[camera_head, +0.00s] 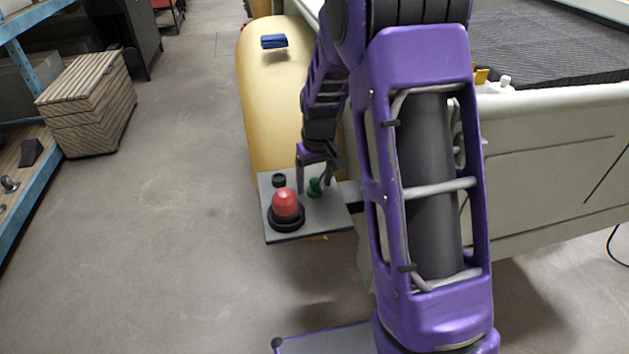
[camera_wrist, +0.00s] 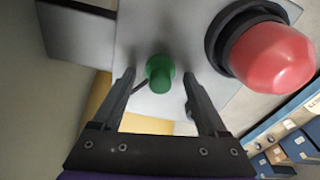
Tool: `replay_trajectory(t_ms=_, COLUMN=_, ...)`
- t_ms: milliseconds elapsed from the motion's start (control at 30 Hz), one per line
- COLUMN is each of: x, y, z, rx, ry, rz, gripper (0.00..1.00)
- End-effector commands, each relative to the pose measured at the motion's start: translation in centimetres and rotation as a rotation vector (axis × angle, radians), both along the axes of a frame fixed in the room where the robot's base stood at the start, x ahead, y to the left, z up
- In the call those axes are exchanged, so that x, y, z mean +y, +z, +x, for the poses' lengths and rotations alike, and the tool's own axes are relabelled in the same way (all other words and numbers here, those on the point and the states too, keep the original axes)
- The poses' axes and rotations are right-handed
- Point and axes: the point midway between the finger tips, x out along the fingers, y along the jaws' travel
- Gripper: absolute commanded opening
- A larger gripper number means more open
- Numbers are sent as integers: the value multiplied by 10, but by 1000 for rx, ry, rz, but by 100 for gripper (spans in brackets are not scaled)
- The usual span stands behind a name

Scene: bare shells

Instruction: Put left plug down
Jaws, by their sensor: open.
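A green plug (camera_head: 314,187) stands on a grey plate (camera_head: 331,207). In the wrist view the green plug (camera_wrist: 160,72) shows between the two fingers of my gripper (camera_wrist: 159,76), with a gap on each side. My gripper (camera_head: 312,183) is open and holds nothing. In the head view its fingers point down at the plate around the plug. I cannot tell whether the fingertips touch the plate. A small black round piece (camera_head: 279,181) sits on the plate to the left. Neither piece is labelled as the left plug.
A red dome on a black base (camera_head: 286,205) stands close to my gripper on the plate; it also shows in the wrist view (camera_wrist: 268,54). A yellow rounded body (camera_head: 262,90) with a blue block (camera_head: 273,41) lies behind. A wooden crate (camera_head: 88,102) is left. The floor between is clear.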

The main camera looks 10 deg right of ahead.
Motion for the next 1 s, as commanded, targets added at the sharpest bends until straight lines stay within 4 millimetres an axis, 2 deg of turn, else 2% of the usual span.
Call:
replay_trajectory(t_ms=500, x=-2, y=100, z=-11, rx=-4, ry=1, rz=0, gripper=76)
replay_trajectory(t_ms=700, x=-3, y=118, z=-13, rx=-2, ry=0, rz=-1, gripper=76)
replay_trajectory(t_ms=1000, x=-3, y=120, z=-14, rx=-1, ry=0, rz=0, gripper=76)
